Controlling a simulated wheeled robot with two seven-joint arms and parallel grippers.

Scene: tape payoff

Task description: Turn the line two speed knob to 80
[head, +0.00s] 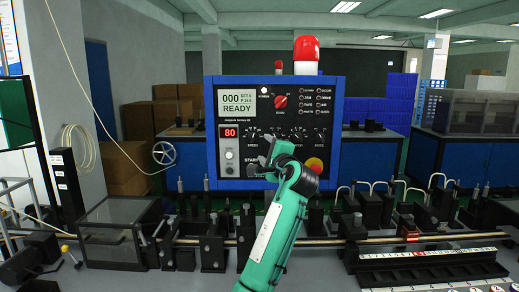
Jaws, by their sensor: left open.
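A blue-framed control panel (340,120) stands upright behind the bench. It bears a row of small dark knobs with dial marks, and the leftmost knob (252,132) has a "SPEED" label under it. I cannot read which line each knob belongs to. A red display (230,132) left of that knob reads 80. A screen (237,103) above reads "000" and "READY". My left gripper (271,160) is open in front of the panel's lower middle, below and right of the speed knob. It hides part of the panel. My right gripper is not in view.
A red rotary switch (281,102) and a yellow-ringed red button (314,165) are on the panel. A red beacon (306,48) tops it. Rods, posts and black blocks crowd the bench in front. A clear box (118,222) stands at left.

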